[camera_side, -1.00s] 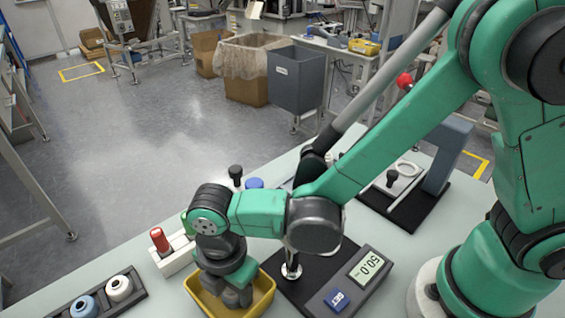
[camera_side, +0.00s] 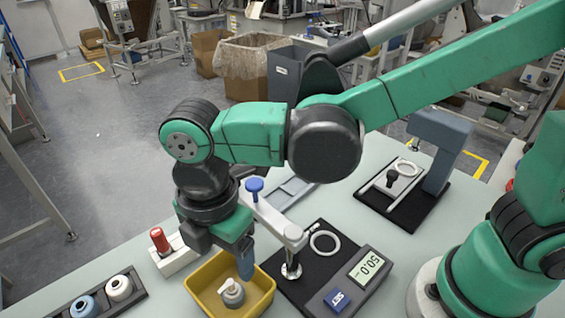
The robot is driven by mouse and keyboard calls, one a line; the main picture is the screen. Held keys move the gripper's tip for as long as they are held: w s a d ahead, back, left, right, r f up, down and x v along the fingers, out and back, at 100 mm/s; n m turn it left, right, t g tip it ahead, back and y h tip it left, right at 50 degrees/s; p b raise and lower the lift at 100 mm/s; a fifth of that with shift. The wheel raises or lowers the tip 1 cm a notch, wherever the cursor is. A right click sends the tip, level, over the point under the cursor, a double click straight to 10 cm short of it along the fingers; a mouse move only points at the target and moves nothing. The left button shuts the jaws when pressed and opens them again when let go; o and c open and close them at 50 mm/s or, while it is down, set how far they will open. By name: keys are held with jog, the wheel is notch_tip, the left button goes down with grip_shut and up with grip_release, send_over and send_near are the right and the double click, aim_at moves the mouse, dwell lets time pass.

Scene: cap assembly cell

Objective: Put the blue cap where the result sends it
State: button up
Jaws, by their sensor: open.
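A round blue piece with a white centre (camera_side: 84,307), possibly the blue cap, sits in a black tray (camera_side: 140,291) at the lower left. A blue knob-like piece (camera_side: 254,186) stands on a stem behind my gripper; I cannot tell whether it is a cap. My gripper (camera_side: 228,258) is open above the yellow bin (camera_side: 262,303), pointing down. A small grey piece with a whitish top (camera_side: 231,292) lies in the bin below the fingers, apparently apart from them. The device on the right of the bin has a display (camera_side: 370,267) that seems to read 50.0.
A white piece (camera_side: 119,288) shares the black tray. A red-topped piece (camera_side: 159,240) stands in a white block (camera_side: 176,262). A black-based fixture (camera_side: 410,210) stands farther back.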

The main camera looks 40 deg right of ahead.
aim_at(254, 190)
jog(key=shift+r, duration=1.85)
jog(key=w+d+m, duration=0.1)
jog(key=d+m, duration=0.1)
jog(key=m, duration=0.1)
jog(key=w+d+r+m+t, duration=0.1)
jog(key=d+m, duration=0.1)
jog(key=d, duration=0.1)
jog(key=w+d+r+m+t+y, duration=0.1)
jog(key=d+m, duration=0.2)
jog(key=shift+r+m, duration=0.1)
jog(key=shift+m, duration=0.2)
jog(key=s+d+f+m+t+h, duration=0.1)
jog(key=d+m+t, duration=0.4)
jog(key=d+m, duration=0.7)
jog(key=shift+s+d+f+m, duration=0.2)
jog(key=shift+d+f+m, duration=0.25)
jog(key=shift+d, duration=0.25)
